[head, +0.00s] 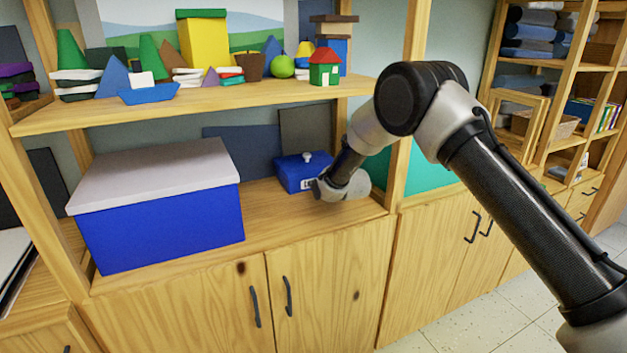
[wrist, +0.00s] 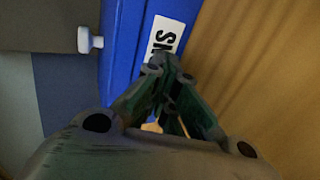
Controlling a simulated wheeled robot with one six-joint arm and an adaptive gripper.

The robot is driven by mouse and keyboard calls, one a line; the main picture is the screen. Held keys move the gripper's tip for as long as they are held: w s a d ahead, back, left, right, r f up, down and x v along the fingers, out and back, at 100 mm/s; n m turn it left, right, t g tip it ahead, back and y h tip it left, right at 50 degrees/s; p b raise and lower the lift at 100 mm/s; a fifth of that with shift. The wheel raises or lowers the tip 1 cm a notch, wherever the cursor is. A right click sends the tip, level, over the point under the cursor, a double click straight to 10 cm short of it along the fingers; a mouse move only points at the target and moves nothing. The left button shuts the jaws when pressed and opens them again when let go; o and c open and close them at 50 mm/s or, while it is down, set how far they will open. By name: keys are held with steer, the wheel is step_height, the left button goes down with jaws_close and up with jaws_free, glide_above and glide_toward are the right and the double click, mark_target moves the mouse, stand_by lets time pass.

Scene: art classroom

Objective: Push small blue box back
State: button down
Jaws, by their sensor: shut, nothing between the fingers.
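The small blue box (head: 297,173) stands on the lower shelf, right of the large blue box. It has a blue lid with a pale knob and a white label on its front. In the wrist view, the small blue box (wrist: 125,45) fills the upper middle, with its label partly covered by the fingers. My gripper (wrist: 158,68) is shut and empty, its tips at the label on the front face. I cannot tell whether they touch it. In the head view my wrist hides the fingers and the right part of the box front.
The large blue box (head: 165,226) with a pale lid (head: 155,172) fills the left of the lower shelf (head: 262,222). Dark panels (head: 240,150) lean at the back. The upper shelf (head: 200,104) with toys lies above my wrist. A wooden upright (head: 398,170) stands just right.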

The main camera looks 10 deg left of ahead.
steer(key=shift+s+d, duration=0.45)
steer(key=shift+s, duration=0.2)
steer(key=shift+s+d, duration=0.4)
steer(key=shift+s, duration=0.2)
steer(key=shift+s+d+r, duration=0.2)
steer(key=shift+s+r, duration=0.1)
steer(key=shift+r, duration=0.45)
steer(key=shift+s+d+r, duration=0.15)
steer(key=shift+s+r, duration=0.1)
steer(key=shift+r, duration=0.45)
steer(key=shift+s+d+r, duration=0.2)
steer(key=shift+s+r, duration=0.1)
steer(key=shift+r, duration=0.45)
steer(key=s+d, duration=0.6)
steer(key=s, duration=0.3)
steer(key=s+d, duration=0.6)
steer(key=s, duration=0.3)
steer(key=shift+d, duration=0.1)
